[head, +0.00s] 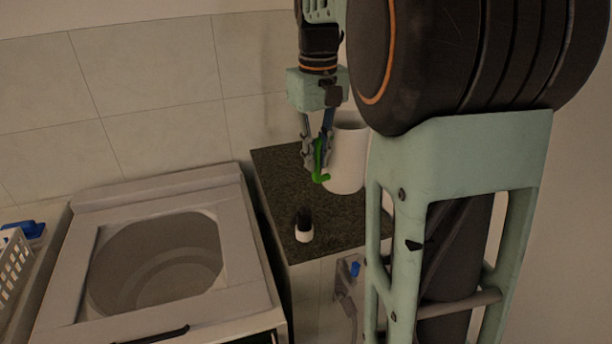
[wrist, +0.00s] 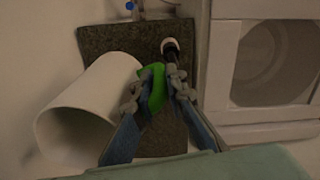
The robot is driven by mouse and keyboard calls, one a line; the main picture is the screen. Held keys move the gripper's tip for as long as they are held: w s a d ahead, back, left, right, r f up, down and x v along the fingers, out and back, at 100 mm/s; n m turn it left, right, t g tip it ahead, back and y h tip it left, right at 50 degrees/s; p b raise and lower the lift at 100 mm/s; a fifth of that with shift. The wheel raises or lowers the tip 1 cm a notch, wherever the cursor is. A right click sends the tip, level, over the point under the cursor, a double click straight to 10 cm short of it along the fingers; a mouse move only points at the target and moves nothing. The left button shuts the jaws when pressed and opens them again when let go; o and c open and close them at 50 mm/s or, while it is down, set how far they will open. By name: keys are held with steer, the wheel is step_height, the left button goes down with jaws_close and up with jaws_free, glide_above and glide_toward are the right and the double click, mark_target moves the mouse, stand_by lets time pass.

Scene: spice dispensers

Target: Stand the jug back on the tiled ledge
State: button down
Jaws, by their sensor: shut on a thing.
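The jug (head: 347,158) is a plain white cylinder with a green handle (head: 319,165). It looks upright in the head view, over the back right of the dark speckled ledge top (head: 278,180). My gripper (head: 317,160) points down and is shut on the green handle, left of the jug's body. The wrist view shows the jug (wrist: 90,105) left of the fingers and the green handle (wrist: 154,88) between them. I cannot tell whether the jug's base touches the ledge. My arm covers part of its right side in the head view.
A small black-and-white bottle (head: 304,228) stands on the ledge's front part, close to the jug. An open top-loading washer (head: 105,222) is left of the ledge. A tiled wall (head: 165,80) rises behind.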

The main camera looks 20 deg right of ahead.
steer(key=w+d+f+p, duration=0.1)
steer(key=w+f+p, duration=0.1)
steer(key=w+f, duration=1)
steer(key=shift+w+d+f+p, duration=0.15)
steer(key=shift+w+d+p, duration=0.1)
steer(key=shift+p, duration=0.05)
steer(key=shift+f, duration=0.2)
steer(key=c, duration=2.2)
jaws_free()
steer(key=shift+c, duration=0.2)
steer(key=o, duration=0.3)
